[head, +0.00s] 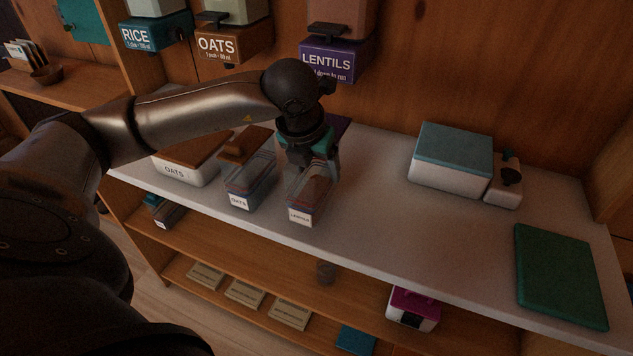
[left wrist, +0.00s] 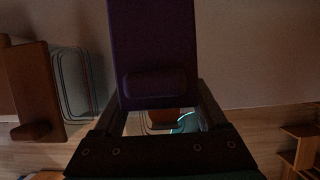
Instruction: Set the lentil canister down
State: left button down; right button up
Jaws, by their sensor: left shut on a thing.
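The lentil canister (head: 313,193) is a clear box with brown contents, a white LENTILS label and a purple lid, which shows large in the left wrist view (left wrist: 152,45). My left gripper (head: 310,160) is above it, shut on it, its fingers pointing down. The canister looks upright near the front edge of the pale counter (head: 380,220); I cannot tell whether its base touches the counter. My gripper hides part of its top. My right gripper is not in view.
A clear oats canister (head: 251,187) with a brown lid stands just left, and a white OATS box (head: 185,172) beyond it. Rice, oats and lentils dispensers (head: 337,60) hang at the back. A white box with teal lid (head: 452,155) and green board (head: 560,275) lie right; the counter between is free.

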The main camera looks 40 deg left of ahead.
pick_arm(q)
jog(key=shift+f, duration=1.65)
jog(key=shift+f+b, duration=0.15)
jog(key=shift+b, duration=0.2)
jog(key=shift+c, duration=1.7)
grip_release()
jog(key=o, duration=0.3)
jog(key=shift+o, duration=0.2)
